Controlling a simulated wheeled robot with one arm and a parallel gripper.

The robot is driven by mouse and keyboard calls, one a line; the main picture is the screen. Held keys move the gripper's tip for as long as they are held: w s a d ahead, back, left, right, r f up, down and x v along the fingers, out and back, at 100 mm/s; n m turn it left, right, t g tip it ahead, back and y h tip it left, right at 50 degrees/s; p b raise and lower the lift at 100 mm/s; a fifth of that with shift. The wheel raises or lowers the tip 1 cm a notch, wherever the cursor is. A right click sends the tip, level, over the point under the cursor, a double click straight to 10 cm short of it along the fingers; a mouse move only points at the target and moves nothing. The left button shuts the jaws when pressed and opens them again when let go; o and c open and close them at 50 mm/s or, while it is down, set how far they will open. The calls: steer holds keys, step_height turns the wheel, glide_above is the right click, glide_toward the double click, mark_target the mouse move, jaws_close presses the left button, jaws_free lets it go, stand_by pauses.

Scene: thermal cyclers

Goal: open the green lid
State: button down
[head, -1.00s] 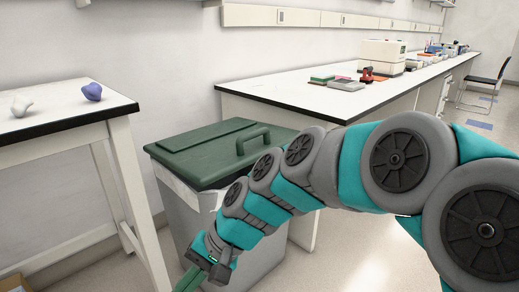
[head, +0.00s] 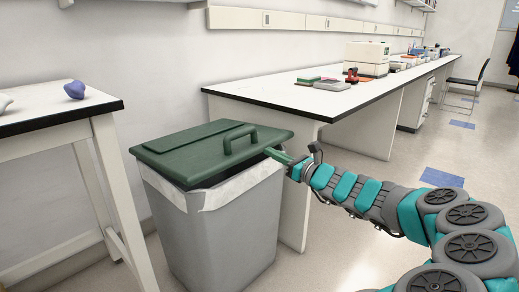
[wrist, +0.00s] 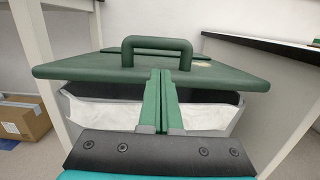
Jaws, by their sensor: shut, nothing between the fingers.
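The green lid (head: 205,147) lies on top of a grey bin (head: 220,225) with a white liner (head: 200,193). In the wrist view the lid (wrist: 90,68) sits a little above the liner, with a dark gap under its near edge. Its green arched handle (head: 240,136) stands up from the top; it also shows in the wrist view (wrist: 156,43). My gripper (head: 269,152) is shut and empty, its green fingers at the lid's right edge. In the wrist view the fingertips (wrist: 160,74) overlap the near edge below the handle; I cannot tell whether they touch it.
A white table (head: 60,107) stands left of the bin, with a purple object (head: 74,90) on it. A long bench (head: 300,97) is behind and to the right, with its end panel close to the bin. A cardboard box (wrist: 24,118) lies on the floor at left.

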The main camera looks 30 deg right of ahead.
mark_target(250, 150)
steer(key=x, duration=0.9)
steer(key=shift+w+a, duration=0.15)
steer(key=shift+a, duration=0.1)
steer(key=shift+r, duration=0.15)
